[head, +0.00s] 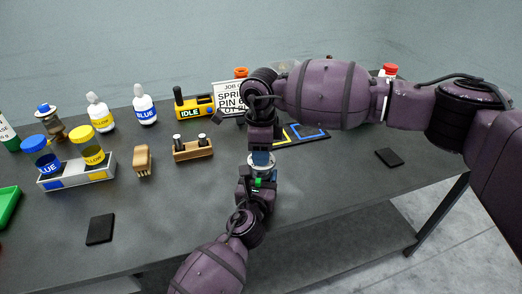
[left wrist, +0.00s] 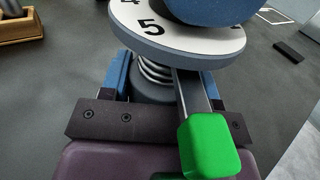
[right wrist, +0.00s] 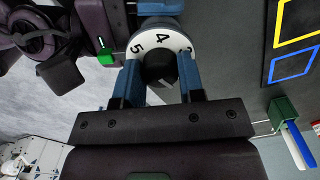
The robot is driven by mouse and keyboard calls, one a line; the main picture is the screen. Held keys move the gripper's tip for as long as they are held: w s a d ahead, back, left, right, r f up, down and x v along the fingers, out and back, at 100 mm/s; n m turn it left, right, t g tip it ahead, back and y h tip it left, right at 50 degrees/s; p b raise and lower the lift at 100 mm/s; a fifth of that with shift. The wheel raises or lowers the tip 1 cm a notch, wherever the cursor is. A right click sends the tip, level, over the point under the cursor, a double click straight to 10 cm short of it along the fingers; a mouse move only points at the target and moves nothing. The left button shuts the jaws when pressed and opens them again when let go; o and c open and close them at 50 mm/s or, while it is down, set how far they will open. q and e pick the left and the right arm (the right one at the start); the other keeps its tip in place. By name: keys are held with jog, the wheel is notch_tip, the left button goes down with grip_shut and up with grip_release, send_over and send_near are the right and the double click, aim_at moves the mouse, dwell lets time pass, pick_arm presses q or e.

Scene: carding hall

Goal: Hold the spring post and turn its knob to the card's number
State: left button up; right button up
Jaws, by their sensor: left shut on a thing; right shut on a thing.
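The spring post (left wrist: 153,75) stands upright on the table, with a coil under a white numbered dial (left wrist: 150,25). My left gripper (head: 259,180) comes in low and is shut on the post below the dial. A bar with a green end (left wrist: 208,145) juts out over that gripper. My right gripper (head: 262,157) comes from above, shut on the dark knob (right wrist: 160,72), with blue fingers on both sides. The dial shows 5, 4 and part of another number in the right wrist view. The job card (head: 228,98) is partly hidden by my right arm; its number reads like 6.
A yellow unit marked IDLE (head: 194,105) and a wooden block with pins (head: 193,150) stand left. Blue and yellow jars sit in a grey tray (head: 78,178). Dark pads (head: 100,229) lie at the front left and right (head: 388,157). The table's front middle-right is clear.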

jog(key=shift+n, duration=1.2)
jog(key=o, duration=0.9)
jog(key=shift+o, duration=0.2)
notch_tip(320, 180, up, 12)
jog(key=shift+w, duration=0.1)
pick_arm(q)
jog(key=o, duration=1.4)
